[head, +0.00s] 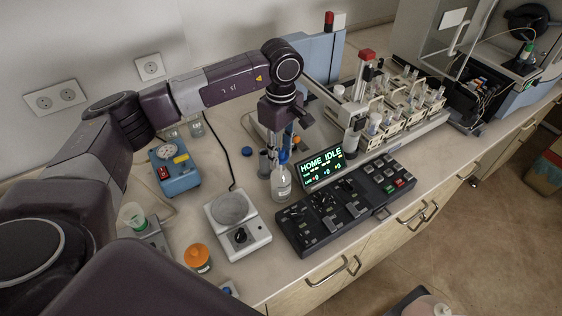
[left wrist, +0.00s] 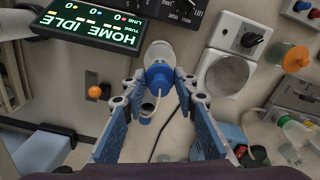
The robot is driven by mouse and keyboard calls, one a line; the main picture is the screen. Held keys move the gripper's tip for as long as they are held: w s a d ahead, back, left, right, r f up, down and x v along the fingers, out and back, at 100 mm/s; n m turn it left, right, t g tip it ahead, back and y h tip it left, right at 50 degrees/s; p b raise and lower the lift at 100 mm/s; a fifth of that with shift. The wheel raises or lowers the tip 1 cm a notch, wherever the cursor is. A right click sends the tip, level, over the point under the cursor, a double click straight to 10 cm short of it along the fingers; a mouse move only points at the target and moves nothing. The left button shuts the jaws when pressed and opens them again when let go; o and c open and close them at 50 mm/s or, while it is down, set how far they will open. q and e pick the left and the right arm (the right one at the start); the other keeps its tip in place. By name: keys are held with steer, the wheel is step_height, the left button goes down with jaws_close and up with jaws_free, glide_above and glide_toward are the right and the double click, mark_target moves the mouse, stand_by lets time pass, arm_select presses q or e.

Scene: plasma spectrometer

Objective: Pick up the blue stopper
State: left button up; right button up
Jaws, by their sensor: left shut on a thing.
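The blue stopper (left wrist: 158,76), with a pale bent tube, is between my left gripper's fingertips (left wrist: 158,88) in the left wrist view. In the head view the stopper (head: 282,157) shows at the top of a clear bottle (head: 281,184), below my left gripper (head: 284,142). The gripper points down and is shut on the stopper. The bottle also shows in the left wrist view (left wrist: 160,51), directly behind the stopper. I cannot tell whether the stopper is still seated in the neck. My right gripper is not in view.
A hotplate (head: 239,225) stands left of the bottle, and a black control panel (head: 345,203) and lit display (head: 322,168) stand to the right. Dark cups (head: 264,164) stand close behind the bottle. A small blue disc (head: 247,151) lies on the bench. An orange-capped jar (head: 198,257) is at the front.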

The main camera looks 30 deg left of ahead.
arm_select(q)
step_height(320, 180, up, 10)
steer(key=b, duration=0.3)
steer(key=shift+w+f, duration=0.1)
steer(key=shift+f, duration=0.05)
step_height(320, 180, up, 7)
